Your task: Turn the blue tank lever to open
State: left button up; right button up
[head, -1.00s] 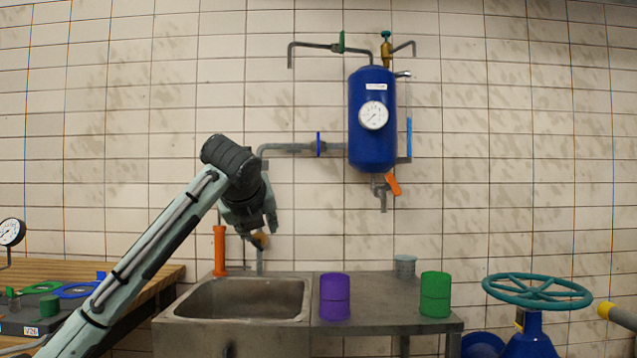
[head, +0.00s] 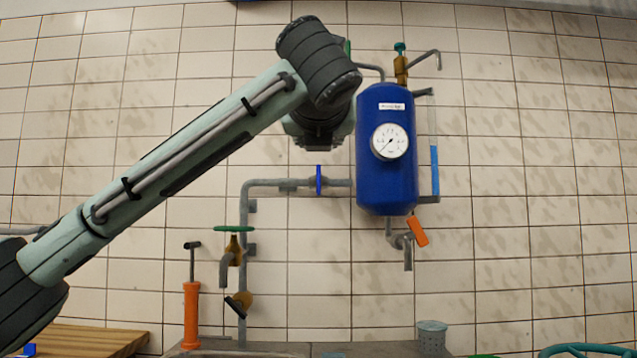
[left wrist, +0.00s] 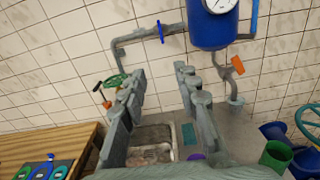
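The blue tank (head: 387,178) hangs on the tiled wall, with a white round gauge (head: 390,142) on its front. An orange lever (head: 417,231) sits on the valve of the outlet pipe under the tank, slanting down to the right. The lever also shows in the left wrist view (left wrist: 238,67). My left gripper (left wrist: 161,72) is open and empty, its two fingers apart and pointing toward the wall below and left of the tank. In the head view my left wrist is left of the tank and its fingers are hard to see. My right gripper is not in view.
A blue handle (head: 319,181) sits on the pipe left of the tank. A green-wheeled tap (head: 234,229) and an orange pump (head: 191,315) stand lower left. A grey cup (head: 432,337) is below the lever. The wall right of the tank is clear.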

aim_at(317, 180)
jog(key=i, duration=1.15)
